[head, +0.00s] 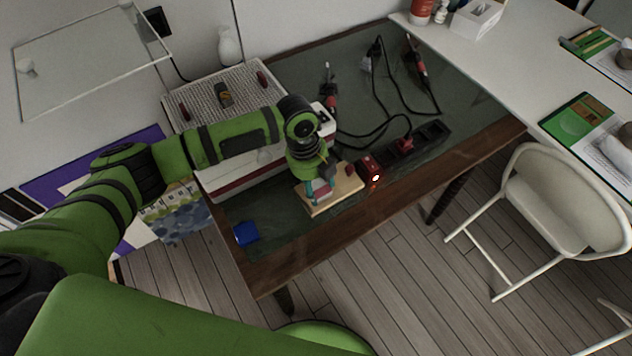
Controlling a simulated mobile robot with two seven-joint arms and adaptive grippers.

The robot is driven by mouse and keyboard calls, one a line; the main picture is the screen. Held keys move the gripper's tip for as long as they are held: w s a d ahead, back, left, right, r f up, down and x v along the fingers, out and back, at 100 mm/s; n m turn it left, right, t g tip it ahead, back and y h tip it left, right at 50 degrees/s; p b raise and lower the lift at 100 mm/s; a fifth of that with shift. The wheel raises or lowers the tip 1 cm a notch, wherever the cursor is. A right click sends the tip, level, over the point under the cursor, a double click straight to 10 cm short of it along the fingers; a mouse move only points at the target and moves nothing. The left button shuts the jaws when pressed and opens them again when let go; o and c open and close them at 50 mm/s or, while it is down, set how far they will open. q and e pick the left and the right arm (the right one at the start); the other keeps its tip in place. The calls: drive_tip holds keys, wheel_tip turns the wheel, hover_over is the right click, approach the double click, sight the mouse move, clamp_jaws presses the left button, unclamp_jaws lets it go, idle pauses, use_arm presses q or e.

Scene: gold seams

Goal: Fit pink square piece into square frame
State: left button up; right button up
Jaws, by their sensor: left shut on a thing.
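My left gripper (320,190) points down over a light wooden board (346,188) near the table's front edge. It is shut on a small pinkish piece (322,194), low over the board's left part. The fingers cover much of the piece, and I cannot tell whether it touches the board or sits in a frame. A small dark red piece (350,170) is on the board's far right part. The square frame cannot be made out under the gripper. My right gripper is not in view.
A blue block (246,233) lies at the table's left front. A red box with a glowing light (368,167) and a black power strip (425,138) stand right of the board. Cables and a white case (218,98) lie behind. A white chair (560,200) stands right.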

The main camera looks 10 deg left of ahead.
use_arm(q)
drive_tip(key=shift+f, duration=0.3)
idle(0.5)
drive_tip(key=o, duration=1.3)
drive_tip(key=shift+r+p, duration=3.35)
drive_tip(key=shift+r, duration=0.2)
drive_tip(key=shift+s+f, duration=0.1)
